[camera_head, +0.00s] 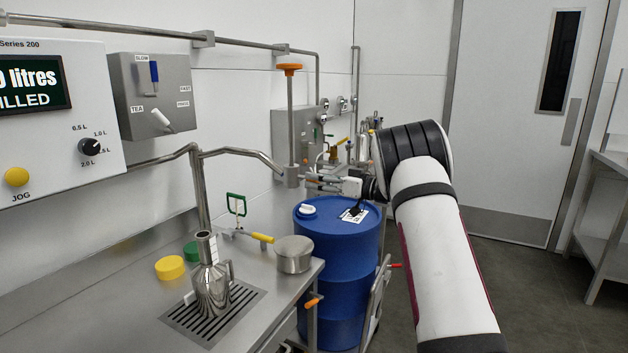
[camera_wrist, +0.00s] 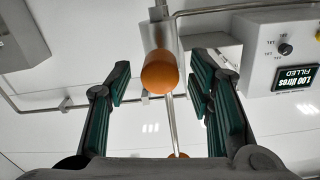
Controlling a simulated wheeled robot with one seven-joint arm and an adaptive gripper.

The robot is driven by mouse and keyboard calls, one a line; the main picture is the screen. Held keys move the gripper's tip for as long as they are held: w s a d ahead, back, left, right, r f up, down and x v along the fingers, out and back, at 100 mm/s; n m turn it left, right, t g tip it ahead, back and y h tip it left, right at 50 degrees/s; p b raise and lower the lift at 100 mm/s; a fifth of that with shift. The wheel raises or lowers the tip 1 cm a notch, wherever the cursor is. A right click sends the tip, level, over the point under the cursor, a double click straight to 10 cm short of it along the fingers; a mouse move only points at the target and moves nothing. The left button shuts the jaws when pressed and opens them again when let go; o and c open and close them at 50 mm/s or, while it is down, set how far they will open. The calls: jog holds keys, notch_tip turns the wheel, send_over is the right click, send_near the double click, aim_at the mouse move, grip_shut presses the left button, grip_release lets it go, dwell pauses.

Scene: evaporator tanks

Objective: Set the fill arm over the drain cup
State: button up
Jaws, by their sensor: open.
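The fill arm (camera_head: 238,152) is a bent steel pipe rising from the counter, ending in a nozzle block (camera_head: 291,177). A thin upright rod with an orange knob (camera_head: 290,69) stands above that block. A round steel cup (camera_head: 293,254), apparently the drain cup, sits at the counter's right corner, below the nozzle end. My gripper (camera_head: 322,183) is just right of the nozzle block; contact cannot be told. In the wrist view my open gripper (camera_wrist: 163,85) has an orange cylindrical handle (camera_wrist: 160,72) between its fingers in the picture, with gaps both sides.
A steel jug (camera_head: 212,285) stands on a drain grate (camera_head: 190,330). A blue drum (camera_head: 339,262) stands right of the counter, below my arm. The filler display box (camera_head: 55,115) is on the wall at left. Open floor lies right.

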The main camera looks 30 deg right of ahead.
jog(key=v, duration=1)
notch_tip(320, 180, up, 13)
jog(key=w+a+m+t+h+p, duration=0.1)
jog(key=m+t+h+p, duration=0.2)
jog(key=h, duration=0.4)
jog(key=s+a+r+m+g+h+p, duration=0.2)
jog(key=s+a+r+m+h, duration=0.15)
jog(key=s+r+h, duration=0.4)
jog(key=s+a+f+g+y+p, duration=0.1)
jog(key=s+a, duration=0.6)
jog(key=s, duration=0.7)
jog(key=s+a+f+n+g+y+p, duration=0.1)
jog(key=s+a+f+g+p, duration=0.2)
jog(key=s, duration=1.1)
jog(key=s+a+f+g+y+p, duration=0.2)
jog(key=s+a+f+g, duration=0.4)
jog(key=s+a, duration=0.5)
jog(key=s+g, duration=0.1)
jog(key=s, duration=0.2)
jog(key=shift+a+g, duration=0.3)
jog(key=shift+a, duration=0.1)
